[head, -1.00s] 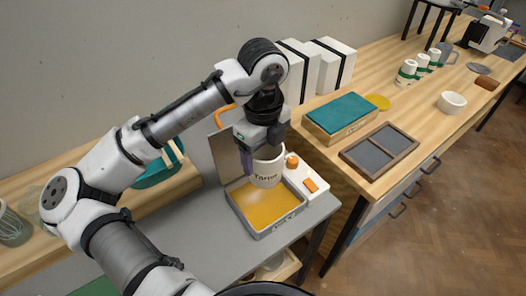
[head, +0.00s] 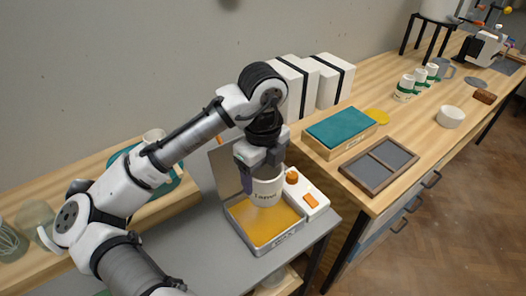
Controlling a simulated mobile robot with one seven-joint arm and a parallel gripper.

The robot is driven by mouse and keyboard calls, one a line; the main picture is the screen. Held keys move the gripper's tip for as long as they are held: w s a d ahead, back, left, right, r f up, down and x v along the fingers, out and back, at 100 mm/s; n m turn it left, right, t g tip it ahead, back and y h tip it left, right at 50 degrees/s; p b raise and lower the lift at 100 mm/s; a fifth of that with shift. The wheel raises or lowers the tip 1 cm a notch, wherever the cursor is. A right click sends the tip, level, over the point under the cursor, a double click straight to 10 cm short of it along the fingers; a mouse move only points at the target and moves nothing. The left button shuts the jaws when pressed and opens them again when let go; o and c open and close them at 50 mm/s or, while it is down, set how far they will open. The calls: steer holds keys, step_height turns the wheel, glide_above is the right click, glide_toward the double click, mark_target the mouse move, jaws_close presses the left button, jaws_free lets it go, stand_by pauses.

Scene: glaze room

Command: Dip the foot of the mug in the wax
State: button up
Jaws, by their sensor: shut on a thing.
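The white mug (head: 267,192), with dark lettering on its side, hangs upright under my gripper (head: 264,171), which is shut on it near its upper part. The mug is over the back part of a square metal pan (head: 286,238) of yellow-orange wax (head: 262,229). The mug's foot is low, at or just above the wax. I cannot tell whether it touches. The gripper hides part of the mug's rim.
A white unit with orange knobs (head: 306,194) adjoins the pan's right side; a raised lid (head: 226,165) stands behind. On the wooden bench are a teal-topped box (head: 341,127), a dark framed tray (head: 379,165), a white bowl (head: 451,117) and several banded mugs (head: 405,88).

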steer(key=shift+f+b, duration=2.35)
steer(key=shift+f, duration=0.25)
steer(key=shift+f+b, duration=0.85)
steer(key=shift+f, duration=0.7)
steer(key=shift+f, duration=0.25)
steer(key=shift+r, duration=0.15)
steer(key=shift+r+p, duration=1.4)
steer(key=shift+p, duration=0.1)
steer(key=shift+r, duration=0.1)
step_height(320, 180, up, 7)
steer(key=p, duration=0.7)
steer(key=shift+f, duration=0.25)
